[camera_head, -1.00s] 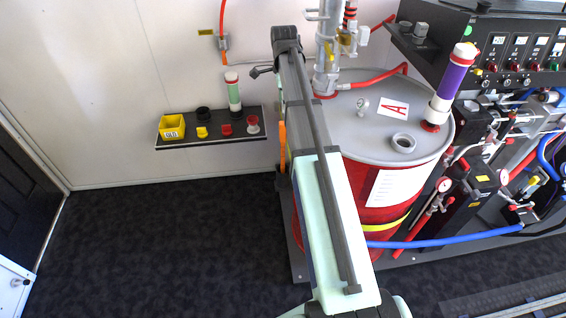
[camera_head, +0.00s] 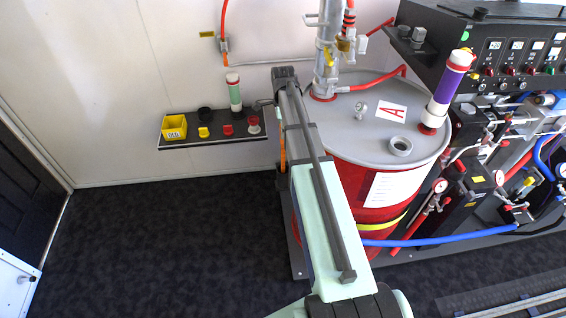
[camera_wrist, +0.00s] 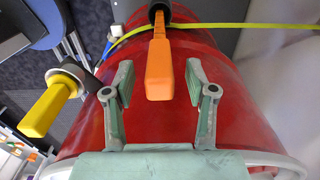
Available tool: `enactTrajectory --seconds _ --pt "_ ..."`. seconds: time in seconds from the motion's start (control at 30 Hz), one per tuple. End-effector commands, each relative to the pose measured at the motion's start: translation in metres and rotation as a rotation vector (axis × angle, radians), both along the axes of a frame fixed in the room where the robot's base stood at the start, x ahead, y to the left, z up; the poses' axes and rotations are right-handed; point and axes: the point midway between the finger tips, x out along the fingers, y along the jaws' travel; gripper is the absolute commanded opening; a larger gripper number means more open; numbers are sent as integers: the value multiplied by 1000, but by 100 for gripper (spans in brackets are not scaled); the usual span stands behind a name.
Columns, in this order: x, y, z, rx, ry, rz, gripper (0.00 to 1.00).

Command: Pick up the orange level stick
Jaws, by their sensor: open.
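The orange level stick (camera_wrist: 160,70) shows in the wrist view against the side of the red drum, its broad orange end toward me and its far end in a dark round holder (camera_wrist: 159,12). My gripper (camera_wrist: 160,82) is open, with one finger on each side of the stick's broad end. I see gaps on both sides, and neither finger appears to touch it. In the head view only a thin strip of the orange stick (camera_head: 283,155) shows at the left of the drum, mostly hidden behind my arm. My fingers are hidden there.
The red drum (camera_head: 352,208) with a grey lid stands behind my arm. A yellow-handled part (camera_wrist: 48,108) sits left of my gripper in the wrist view. A wall shelf (camera_head: 190,142) holds a yellow bin and several caps. A blue hose (camera_head: 440,238) runs right; dark floor at left is clear.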

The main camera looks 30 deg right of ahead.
Motion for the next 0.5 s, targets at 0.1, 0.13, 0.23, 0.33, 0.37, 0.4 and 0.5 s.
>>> enactTrajectory --seconds 0.1,0.13,0.23,0.33,0.37,0.4,0.5 --pt "-1 0 -12 1 2 0 56" --pt "0 0 -14 0 1 0 56" --pt "-1 0 -19 0 1 1 56" --pt "0 0 -21 0 0 1 56" --pt "0 0 -21 0 0 1 56" --pt "0 0 -21 0 0 1 56" --pt "0 0 -21 0 0 1 49"
